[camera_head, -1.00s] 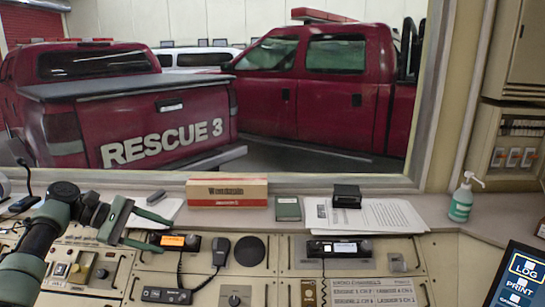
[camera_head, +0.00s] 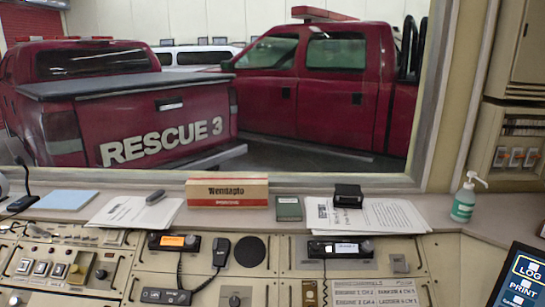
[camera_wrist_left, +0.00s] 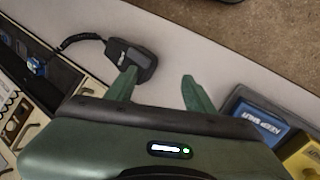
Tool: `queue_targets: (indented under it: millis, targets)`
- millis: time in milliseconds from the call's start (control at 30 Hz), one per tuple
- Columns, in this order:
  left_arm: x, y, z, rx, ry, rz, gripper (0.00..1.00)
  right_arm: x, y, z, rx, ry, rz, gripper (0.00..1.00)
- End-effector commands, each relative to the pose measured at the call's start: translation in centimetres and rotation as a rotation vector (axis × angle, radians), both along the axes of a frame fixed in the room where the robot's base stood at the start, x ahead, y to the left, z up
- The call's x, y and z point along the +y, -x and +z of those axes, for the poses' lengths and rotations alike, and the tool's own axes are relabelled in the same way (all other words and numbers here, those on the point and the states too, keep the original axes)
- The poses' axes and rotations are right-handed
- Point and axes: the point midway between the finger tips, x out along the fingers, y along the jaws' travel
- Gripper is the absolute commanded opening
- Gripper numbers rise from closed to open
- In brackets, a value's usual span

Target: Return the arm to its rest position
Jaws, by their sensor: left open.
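My left gripper (camera_wrist_left: 158,88) shows in the left wrist view with its two green fingers apart and nothing between them. A black hand microphone (camera_wrist_left: 131,58) with a coiled cord lies on the light ledge just beyond the left-hand finger; I cannot tell whether they touch. Neither gripper nor arm shows in the head view. The console (camera_head: 70,255) in front of me is unobstructed there.
On the ledge stand a Wendapto box (camera_head: 228,191), papers (camera_head: 365,216), a small black box (camera_head: 348,195) and a sanitizer bottle (camera_head: 463,200). A screen (camera_head: 522,278) is at lower right. In the wrist view, a blue box (camera_wrist_left: 258,122) and yellow box (camera_wrist_left: 303,158) are at right.

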Motion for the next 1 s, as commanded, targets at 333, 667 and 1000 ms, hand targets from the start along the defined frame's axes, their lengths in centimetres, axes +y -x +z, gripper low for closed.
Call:
queue_targets:
  millis: [333, 667, 1000]
  targets:
    - [-0.4, 13.0, -1.5, -0.251, -0.228, -0.223, 0.53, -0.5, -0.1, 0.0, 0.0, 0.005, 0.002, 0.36]
    - [2.2, 18.5, 1.5, -0.343, -0.382, -0.27, 0.53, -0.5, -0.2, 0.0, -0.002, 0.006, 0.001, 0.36]
    - [4.0, 20.5, 1.0, -0.358, -0.468, -0.289, 0.53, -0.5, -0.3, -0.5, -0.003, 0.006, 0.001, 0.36]
